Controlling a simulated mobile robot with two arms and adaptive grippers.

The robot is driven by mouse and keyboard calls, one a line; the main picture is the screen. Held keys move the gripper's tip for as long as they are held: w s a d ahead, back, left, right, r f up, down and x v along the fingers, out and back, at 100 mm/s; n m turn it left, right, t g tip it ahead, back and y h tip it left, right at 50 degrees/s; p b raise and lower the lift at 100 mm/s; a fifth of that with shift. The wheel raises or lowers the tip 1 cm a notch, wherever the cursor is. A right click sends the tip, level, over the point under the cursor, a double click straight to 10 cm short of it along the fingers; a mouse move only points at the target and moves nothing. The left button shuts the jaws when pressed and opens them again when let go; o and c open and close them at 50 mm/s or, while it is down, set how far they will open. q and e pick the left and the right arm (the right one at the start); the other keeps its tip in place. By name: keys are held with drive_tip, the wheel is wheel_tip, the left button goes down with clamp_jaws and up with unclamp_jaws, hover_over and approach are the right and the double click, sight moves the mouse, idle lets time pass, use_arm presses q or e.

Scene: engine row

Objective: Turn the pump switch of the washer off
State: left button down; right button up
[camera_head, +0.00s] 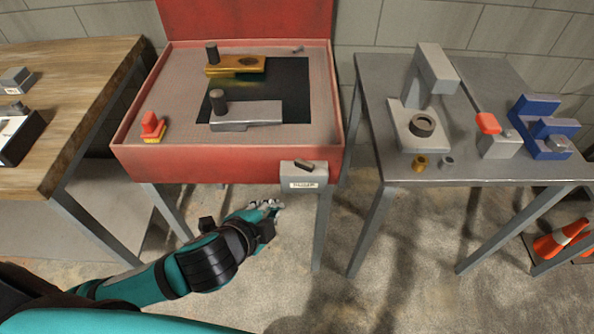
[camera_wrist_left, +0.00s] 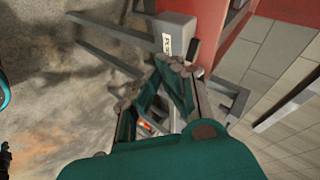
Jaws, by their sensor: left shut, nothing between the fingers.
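The washer (camera_head: 140,164) is a red open-topped basin on grey legs in the middle of the head view. The pump switch is a dark lever (camera_head: 304,166) on a small grey box (camera_head: 290,171) with a white label, fixed at the right end of the washer's front. In the left wrist view the box (camera_wrist_left: 172,30) and lever (camera_wrist_left: 193,50) show just beyond my fingers. My left gripper (camera_head: 276,206) is shut and empty, below and a little left of the box, apart from it in the head view. Its fingertips (camera_wrist_left: 174,66) show near the box. My right gripper is not in view.
Metal parts (camera_head: 245,115) and a red-handled tool (camera_head: 152,126) lie in the washer. A wooden bench (camera_head: 90,75) stands left. A grey table (camera_head: 385,80) with a press and blue vise stands right. Floor before the washer is open.

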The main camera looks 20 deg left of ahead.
use_arm(q)
drive_tip(key=r+m, duration=0.1)
drive_tip(key=m, duration=0.2)
drive_tip(key=m+t+h+b, duration=0.1)
drive_tip(key=m+b, duration=0.1)
drive_tip(key=m, duration=0.1)
approach(302, 168)
drive_tip(key=x, duration=0.6)
drive_tip(key=shift+w+d+f, duration=0.1)
drive_tip(key=shift+w+f, duration=0.05)
drive_tip(key=shift+f, duration=0.05)
drive_tip(key=shift+p, duration=0.3)
